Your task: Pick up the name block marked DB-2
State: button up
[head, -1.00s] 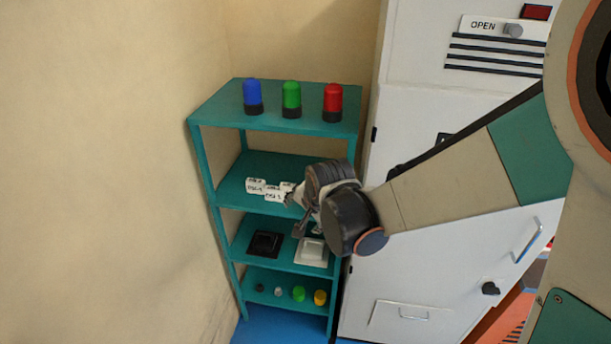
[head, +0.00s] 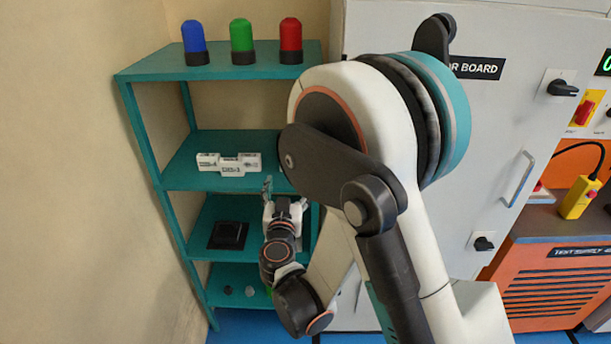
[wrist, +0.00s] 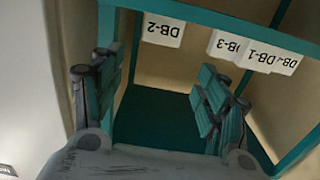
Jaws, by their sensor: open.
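The white DB-2 name block (wrist: 163,30) shows upside down at the top of the wrist view, apart from the other blocks. In the head view I cannot make it out; my arm covers the right part of that shelf. My gripper (wrist: 163,95) is open and empty, and the block lies beyond its fingertips, between their lines. In the head view my gripper (head: 269,190) is in front of the teal shelf (head: 190,178) that holds the name blocks, near its front edge.
Other name blocks (head: 230,165), including DB-3 (wrist: 228,45) and DB-1 (wrist: 262,56), stand close together on that shelf. Blue (head: 194,40), green (head: 241,40) and red (head: 290,40) lamps stand on top. A black plate (head: 228,235) lies below. A white cabinet (head: 450,130) stands right.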

jog(key=w+p, duration=0.1)
jog(key=w, duration=0.7)
jog(key=shift+w+f+p, duration=0.15)
jog(key=shift+f+p, duration=0.05)
jog(key=shift+p, duration=0.15)
jog(key=w, duration=0.1)
jog(key=w+b, duration=0.1)
jog(key=w, duration=0.2)
jog(key=shift+w+d+f+b, duration=0.2)
jog(key=shift+w+d+b, duration=0.1)
jog(key=shift+b, duration=0.05)
jog(key=shift+w+r, duration=0.1)
jog(key=shift+w, duration=0.25)
jog(key=c, duration=0.8)
